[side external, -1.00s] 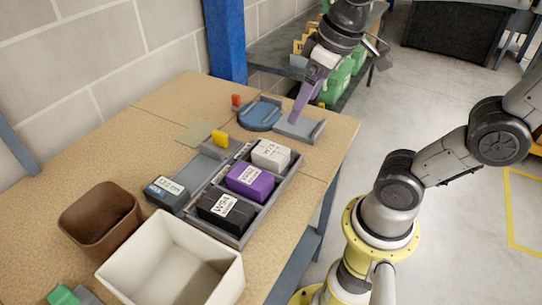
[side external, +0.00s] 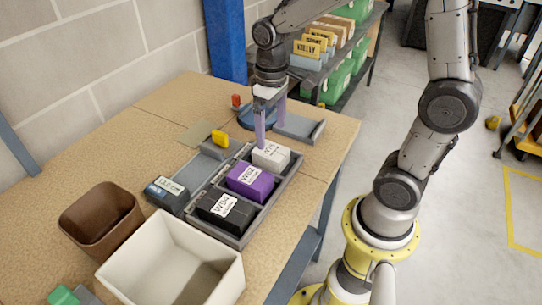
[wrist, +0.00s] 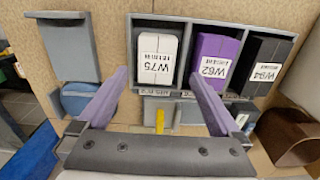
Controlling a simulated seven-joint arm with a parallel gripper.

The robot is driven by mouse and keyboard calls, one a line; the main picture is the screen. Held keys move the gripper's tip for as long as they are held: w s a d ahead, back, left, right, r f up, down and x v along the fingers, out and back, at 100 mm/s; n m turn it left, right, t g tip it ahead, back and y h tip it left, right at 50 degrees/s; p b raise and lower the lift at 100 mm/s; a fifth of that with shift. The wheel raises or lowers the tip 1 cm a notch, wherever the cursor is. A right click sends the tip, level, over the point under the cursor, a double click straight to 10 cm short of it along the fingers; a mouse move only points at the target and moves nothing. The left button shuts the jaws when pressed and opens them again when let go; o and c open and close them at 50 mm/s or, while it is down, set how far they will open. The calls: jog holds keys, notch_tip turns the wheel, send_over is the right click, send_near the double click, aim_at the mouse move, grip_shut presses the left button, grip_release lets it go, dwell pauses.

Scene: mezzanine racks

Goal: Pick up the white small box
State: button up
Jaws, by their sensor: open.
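The white small box (side external: 272,157), labelled W75, sits in the far compartment of a grey divided tray (side external: 245,240). A purple box (side external: 250,181) and a black box (side external: 225,210) fill the other compartments. My gripper (side external: 271,124) is open and empty, its purple fingers pointing down above the far end of the tray. In the wrist view the white box (wrist: 158,59) lies ahead of and roughly between the two fingertips (wrist: 157,78). Its whole top shows there. I cannot tell the exact height of the fingertips over it.
A cream bin (side external: 175,262) and a brown bin (side external: 102,222) stand at the near left. A dark device with a display (side external: 166,193) is left of the tray. A yellow tab (side external: 220,139) rises behind the tray. A blue round holder (side external: 258,117) and an empty grey tray (side external: 300,128) are beyond.

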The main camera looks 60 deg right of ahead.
aim_at(271, 150)
jog(key=shift+w+d+f, duration=0.1)
jog(key=shift+d+f, duration=0.05)
jog(key=shift+f, duration=1.45)
jog(key=shift+w+d+f, duration=0.1)
jog(key=shift+d+f, duration=0.05)
jog(key=shift+f, duration=1.45)
jog(key=c, duration=1.4)
